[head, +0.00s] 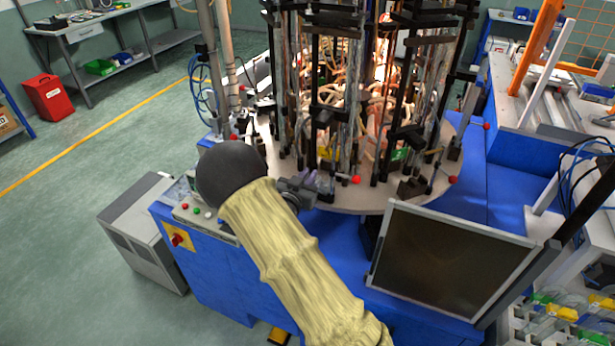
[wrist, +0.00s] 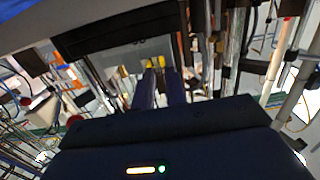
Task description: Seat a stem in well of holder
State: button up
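My gripper (head: 322,182) is at the front rim of a round machine table, just beyond my arm's dark wrist. In the wrist view my gripper (wrist: 161,80) shows two dark blue fingers pointing into the machine. A narrow gap lies between them, and I see no stem in it. Tall black holders (head: 398,135) stand around the round table, with several glass-like tubes among them. I cannot tell which of these is the stem or the holder with the well. The fingertips are small and partly lost against the clutter.
The round table (head: 375,198) is crowded with upright rods and hoses. A dark monitor (head: 450,262) stands at its front right. A grey cabinet (head: 143,238) is at the left of the blue machine base (head: 222,285).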

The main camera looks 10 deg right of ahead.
jog(key=shift+v, duration=2.3)
jog(key=shift+o, duration=0.5)
jog(key=o, duration=0.5)
jog(key=s+a+r+p, duration=0.1)
jog(key=s+r+p, duration=0.1)
jog(key=r, duration=0.1)
jog(key=shift+s+a, duration=0.2)
jog(key=shift+a, duration=0.2)
dwell(0.7)
